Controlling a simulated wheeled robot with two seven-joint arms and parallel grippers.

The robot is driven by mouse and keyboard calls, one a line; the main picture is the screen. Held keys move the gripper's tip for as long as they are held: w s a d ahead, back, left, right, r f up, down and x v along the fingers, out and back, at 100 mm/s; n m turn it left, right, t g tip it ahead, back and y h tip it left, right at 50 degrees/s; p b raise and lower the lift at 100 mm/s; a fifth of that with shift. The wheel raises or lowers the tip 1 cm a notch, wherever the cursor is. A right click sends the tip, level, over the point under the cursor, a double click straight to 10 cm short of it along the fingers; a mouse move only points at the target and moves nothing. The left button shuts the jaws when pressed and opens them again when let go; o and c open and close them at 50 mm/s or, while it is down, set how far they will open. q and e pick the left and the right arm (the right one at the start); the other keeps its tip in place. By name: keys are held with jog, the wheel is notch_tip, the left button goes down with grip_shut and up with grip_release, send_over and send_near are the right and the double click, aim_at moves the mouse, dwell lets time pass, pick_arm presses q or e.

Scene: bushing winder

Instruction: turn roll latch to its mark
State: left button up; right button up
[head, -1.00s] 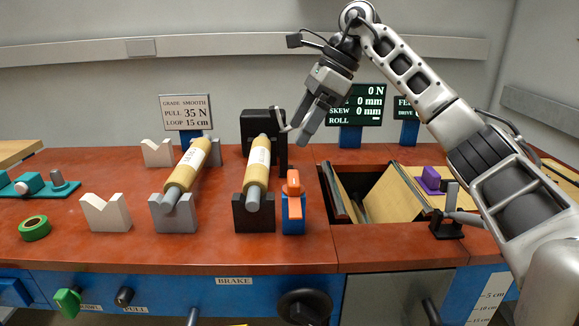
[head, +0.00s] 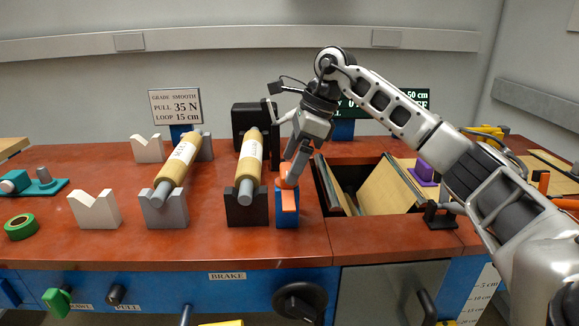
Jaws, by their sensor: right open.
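The roll latch appears to be the orange lever (head: 288,199) on a small blue block (head: 287,219), standing just right of the black roll holder (head: 246,209). A tan roll (head: 250,157) with a white label rests in that black holder. My right gripper (head: 290,172) points down at the upper end of the orange lever, with its fingers open beside or around it; I cannot tell whether they touch. The fingers hide part of the lever's top. No mark for the latch can be made out. My left gripper is not in view.
A second tan roll (head: 178,166) lies in grey V-blocks to the left. An open bin (head: 374,188) with panels is right of the latch. A green tape ring (head: 21,227) lies at far left. A sign (head: 175,106) and a dark display (head: 400,102) stand behind.

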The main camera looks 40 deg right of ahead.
jog(key=shift+x, duration=1)
jog(key=c, duration=1.4)
